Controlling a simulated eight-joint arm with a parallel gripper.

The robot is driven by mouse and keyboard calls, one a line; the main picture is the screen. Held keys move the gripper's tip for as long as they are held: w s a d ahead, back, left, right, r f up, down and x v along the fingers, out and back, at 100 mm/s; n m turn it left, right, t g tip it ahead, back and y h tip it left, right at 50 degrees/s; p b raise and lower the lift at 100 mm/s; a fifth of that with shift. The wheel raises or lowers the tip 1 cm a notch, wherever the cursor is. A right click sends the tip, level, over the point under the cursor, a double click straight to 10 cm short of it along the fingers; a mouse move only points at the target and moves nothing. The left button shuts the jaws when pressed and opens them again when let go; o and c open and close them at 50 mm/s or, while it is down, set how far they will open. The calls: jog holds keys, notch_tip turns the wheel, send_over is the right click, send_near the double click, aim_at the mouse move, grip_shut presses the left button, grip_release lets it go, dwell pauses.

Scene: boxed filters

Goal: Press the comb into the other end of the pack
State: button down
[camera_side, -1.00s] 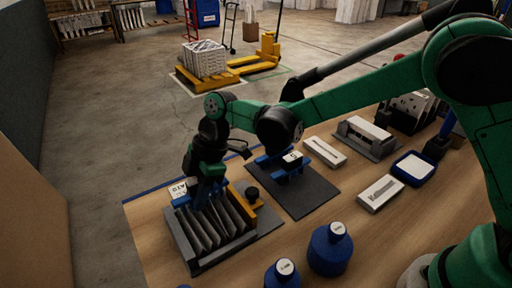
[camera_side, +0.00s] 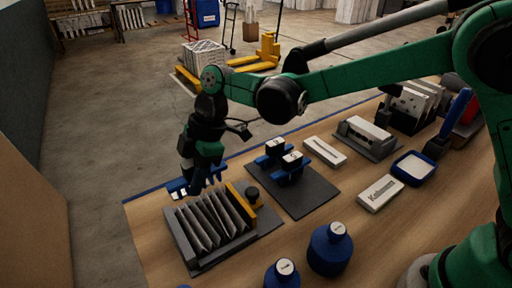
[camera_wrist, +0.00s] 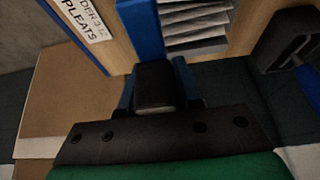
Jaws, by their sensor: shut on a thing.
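The pleated pack (camera_side: 213,219) sits in a grey fixture (camera_side: 183,244) on the table, its grey pleats in a row with open gaps. A yellow clamp bar (camera_side: 240,201) stands along its right side. My gripper (camera_side: 203,166) is above the pack's far end, shut on a blue comb (camera_side: 214,174). The comb's teeth point down and appear clear of the pleats. In the wrist view my gripper (camera_wrist: 158,88) is dark in front of a blue bar (camera_wrist: 142,32), apparently the comb, with the pleats (camera_wrist: 196,22) beyond. The comb's teeth are hidden there.
Two blue pieces with black tops and white labels (camera_side: 292,162) stand on a dark mat (camera_side: 306,196) right of the pack. Blue bottles (camera_side: 330,249) stand in front. A label card (camera_wrist: 86,18) lies by the pack.

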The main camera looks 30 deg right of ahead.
notch_tip(320, 180, up, 2)
send_over(210, 241)
jog(key=d, duration=0.1)
jog(key=shift+d, duration=0.15)
jog(key=shift+f, duration=0.1)
jog(key=shift+f, duration=3.8)
jog(key=shift+f, duration=0.65)
notch_tip(210, 241, up, 7)
